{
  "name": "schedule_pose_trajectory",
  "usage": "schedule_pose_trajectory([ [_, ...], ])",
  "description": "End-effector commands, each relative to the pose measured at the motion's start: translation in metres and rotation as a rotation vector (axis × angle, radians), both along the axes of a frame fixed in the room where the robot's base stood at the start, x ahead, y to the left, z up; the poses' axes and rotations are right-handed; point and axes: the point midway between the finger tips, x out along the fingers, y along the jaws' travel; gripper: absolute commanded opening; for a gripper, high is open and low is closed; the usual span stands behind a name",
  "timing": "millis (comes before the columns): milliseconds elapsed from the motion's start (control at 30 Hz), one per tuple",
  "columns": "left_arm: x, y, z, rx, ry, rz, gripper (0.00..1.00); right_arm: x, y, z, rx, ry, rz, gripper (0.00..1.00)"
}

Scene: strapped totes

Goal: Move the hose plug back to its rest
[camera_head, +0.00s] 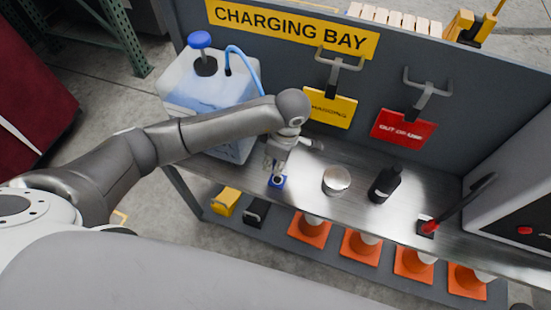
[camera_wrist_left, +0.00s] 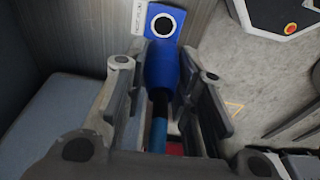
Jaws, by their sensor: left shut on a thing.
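The blue hose plug (camera_wrist_left: 161,65) is between the fingers of my left gripper (camera_wrist_left: 162,60), which is shut on it. A dark neck and a blue hose (camera_wrist_left: 158,130) run from the plug toward the wrist. The hose rest is a blue block with a round black opening (camera_wrist_left: 165,22), just beyond the plug's tip in the left wrist view. In the head view my left gripper (camera_head: 275,163) is right at the hose rest (camera_head: 278,182) on the bench's front edge. I cannot tell whether plug and rest touch. My right gripper is out of view.
A blue-lidded jug (camera_head: 205,85) with a blue hose stands at the left. A round metal tin (camera_head: 336,180), a black bottle (camera_head: 385,184) and a red-tipped lever (camera_head: 430,227) stand right of the rest. Yellow (camera_head: 330,108) and red (camera_head: 403,129) signs hang behind. Orange cones (camera_head: 310,231) sit below.

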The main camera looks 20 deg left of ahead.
Motion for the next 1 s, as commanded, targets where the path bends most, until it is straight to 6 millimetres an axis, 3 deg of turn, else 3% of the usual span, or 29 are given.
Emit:
schedule_pose_trajectory([
  [500,0.0,0.0,-0.047,-0.001,0.0,0.001,0.01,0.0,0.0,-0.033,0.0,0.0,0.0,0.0],
  [1000,0.0,0.0,-0.05,-0.001,0.0,0.0,0.01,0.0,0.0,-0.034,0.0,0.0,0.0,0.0],
])
